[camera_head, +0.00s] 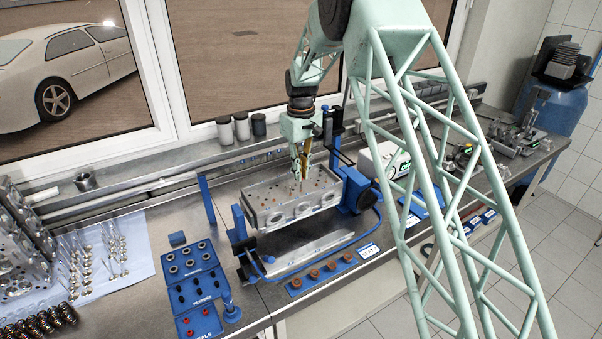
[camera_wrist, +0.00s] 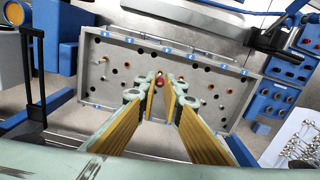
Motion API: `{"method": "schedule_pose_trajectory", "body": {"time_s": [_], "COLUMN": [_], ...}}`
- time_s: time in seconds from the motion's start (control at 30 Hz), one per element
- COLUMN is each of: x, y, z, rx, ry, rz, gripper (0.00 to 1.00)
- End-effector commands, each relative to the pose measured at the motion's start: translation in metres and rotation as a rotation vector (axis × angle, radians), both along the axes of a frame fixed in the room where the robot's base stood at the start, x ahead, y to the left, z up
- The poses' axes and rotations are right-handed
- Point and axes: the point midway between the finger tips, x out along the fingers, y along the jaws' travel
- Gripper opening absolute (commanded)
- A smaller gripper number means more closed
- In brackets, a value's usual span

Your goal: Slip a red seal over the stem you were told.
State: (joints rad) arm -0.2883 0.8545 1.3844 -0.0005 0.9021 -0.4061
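My gripper (camera_wrist: 161,84) points down over the grey cylinder head (camera_wrist: 110,97). In the wrist view its fingertips close on a small red seal (camera_wrist: 161,81), one finger on each side. In the head view my gripper (camera_head: 301,172) is above the middle of the cylinder head (camera_head: 262,222), its tips close to the top face. The face has rows of dark holes and some copper-coloured spots; the stem under the seal is hidden. A blue seal tray (camera_head: 212,325) holding more red seals is at the front left.
The cylinder head sits in a stand with blue uprights (camera_head: 240,220). Blue parts trays (camera_head: 190,262) stand to its left, and several valves (camera_head: 110,245) lie on a pale sheet. A white-and-green box (camera_head: 384,163) is to the right. Copper-brown parts (camera_head: 330,265) lie in front.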

Motion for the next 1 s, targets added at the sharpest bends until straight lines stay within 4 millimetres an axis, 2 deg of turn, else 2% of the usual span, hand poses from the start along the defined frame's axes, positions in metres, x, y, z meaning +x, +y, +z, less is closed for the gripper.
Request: {"method": "schedule_pose_trajectory", "body": {"time_s": [1.0], "x": [0.000], "y": [0.000], "z": [-0.013], "rx": [0.000], "ry": [0.000], "rz": [0.000], "gripper": [0.06]}}
